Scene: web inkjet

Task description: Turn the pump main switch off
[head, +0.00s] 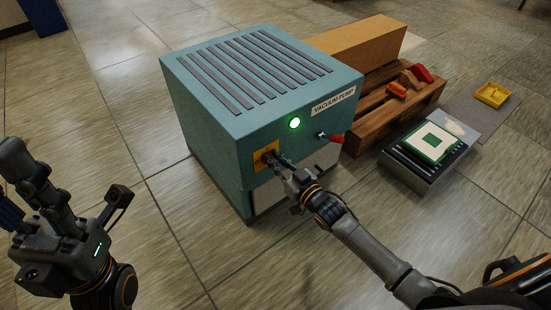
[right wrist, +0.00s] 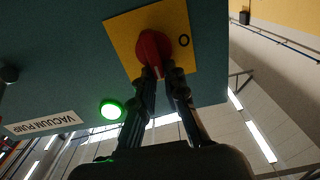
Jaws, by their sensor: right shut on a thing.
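The vacuum pump (head: 205,135) is a teal box with a slotted top and a "VACUUM PUMP" label. Its main switch is a red rotary knob (right wrist: 152,50) on a yellow plate (right wrist: 120,31), with an "O" mark beside the knob. The plate (head: 259,165) also shows on the pump's front in the head view, where my gripper largely hides the knob. My right gripper (head: 276,161) is shut on the knob; its two fingers (right wrist: 163,75) flank the knob in the right wrist view. My left gripper (head: 20,180) is away at the far left, its opening unclear.
A green lamp (head: 294,123) glows on the pump's front. A red-handled valve (head: 332,138) sticks out right of my right gripper. A wooden pallet (head: 368,136) with a cardboard box (head: 358,42), a grey unit (head: 428,172) and a yellow tray (head: 492,94) stand at right.

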